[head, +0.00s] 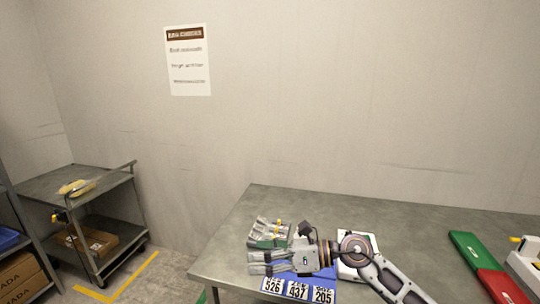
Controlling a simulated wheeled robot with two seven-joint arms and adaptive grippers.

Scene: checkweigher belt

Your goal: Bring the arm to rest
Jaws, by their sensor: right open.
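My right arm reaches in from the bottom right over the metal table (235,225). My right gripper (254,263) points left, its two fingers apart and nothing seen between them. It is above or beside a blue item with number cards reading 526, 437 and 205 (298,289). Several small grey and green items (268,228) lie just behind the gripper and are partly hidden by it. A white device (346,272) is partly covered by my arm. My left gripper is not in view.
A green panel (468,246) and a red panel (502,287) lie at the table's right, by a white device (525,262) with a yellow part. A grey cart (110,182) stands at the left, apart from the table. The table's back left is clear.

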